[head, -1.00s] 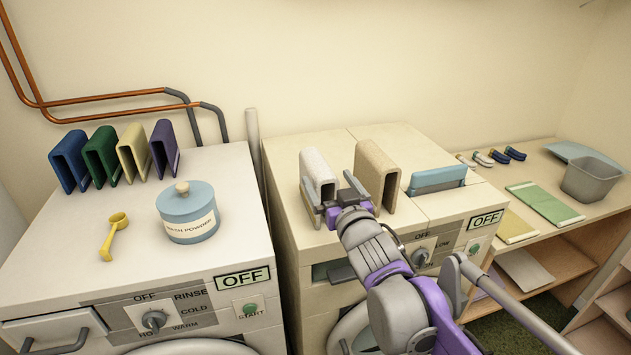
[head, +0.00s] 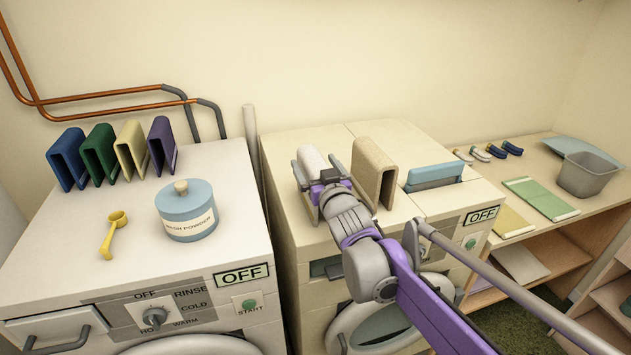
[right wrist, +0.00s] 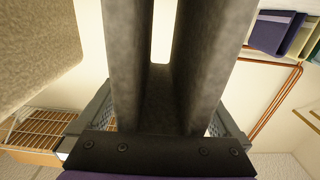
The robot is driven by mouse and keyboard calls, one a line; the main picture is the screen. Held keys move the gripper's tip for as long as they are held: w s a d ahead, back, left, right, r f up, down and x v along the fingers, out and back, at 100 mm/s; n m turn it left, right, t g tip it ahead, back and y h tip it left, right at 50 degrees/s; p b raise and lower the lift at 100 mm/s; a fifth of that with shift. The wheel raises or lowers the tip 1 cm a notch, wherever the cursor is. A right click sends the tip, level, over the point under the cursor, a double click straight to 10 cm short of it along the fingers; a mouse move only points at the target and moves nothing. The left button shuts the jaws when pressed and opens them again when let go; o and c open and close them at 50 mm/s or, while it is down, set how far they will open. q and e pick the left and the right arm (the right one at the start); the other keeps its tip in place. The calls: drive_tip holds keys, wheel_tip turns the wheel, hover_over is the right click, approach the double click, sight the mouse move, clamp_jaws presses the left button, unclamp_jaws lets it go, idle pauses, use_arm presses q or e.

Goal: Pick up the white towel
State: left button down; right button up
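The white towel (head: 312,158) is folded and stands on edge on top of the right-hand machine, beside a beige towel. My right gripper (head: 319,176) is at its near end with the fingers spread, one on each side of the towel. In the right wrist view the folded towel (right wrist: 160,100) shows grey in shadow and fills the space between the fingers. Narrow gaps show beside it near the finger bases; the fingertips are hidden behind it. My left gripper is not in view.
The beige towel (head: 376,168) stands close on the right of my right gripper. A blue item (head: 432,174) sits farther right on the machine.

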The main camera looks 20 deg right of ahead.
drive_tip(key=c, duration=1.5)
